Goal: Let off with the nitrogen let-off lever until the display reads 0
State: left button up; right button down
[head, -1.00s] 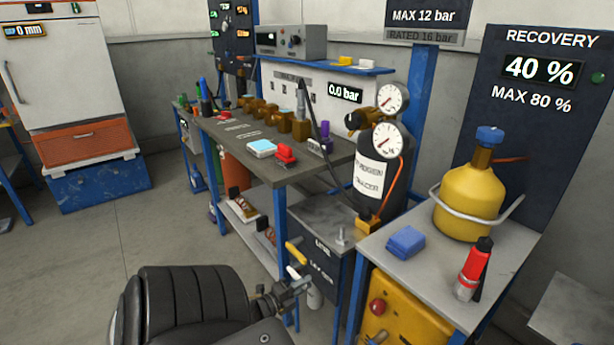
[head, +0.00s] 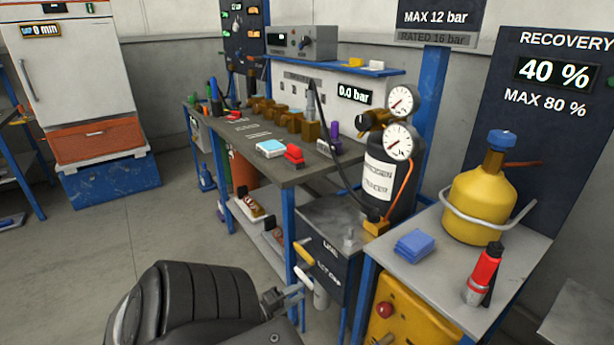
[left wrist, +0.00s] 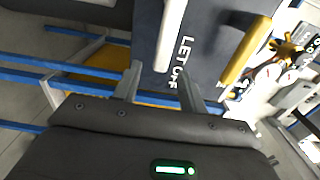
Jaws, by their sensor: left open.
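The pressure display (head: 354,94) reads 0.0 bar. The white let-off lever (head: 305,280) sticks out from a dark panel (head: 330,262) under the bench end, below a yellow lever (head: 304,249) by the LINE label. My left gripper (head: 290,296) is open beside the white lever. Contact cannot be told. The yellow lever (left wrist: 246,50) is to the right there. My right gripper is not in view.
A black nitrogen cylinder (head: 385,180) with two gauges stands behind the panel. The bench (head: 318,168) carries brass fittings and small items. A side table (head: 390,245) holds a yellow recovery cylinder (head: 478,205), a blue cloth and a red bottle. Floor at left is clear.

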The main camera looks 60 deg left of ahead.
pick_arm(q)
jog(key=shift+s+d, duration=0.15)
jog(key=shift+s, duration=1.2)
jog(key=shift+s+d, duration=0.15)
jog(key=shift+s, duration=1.2)
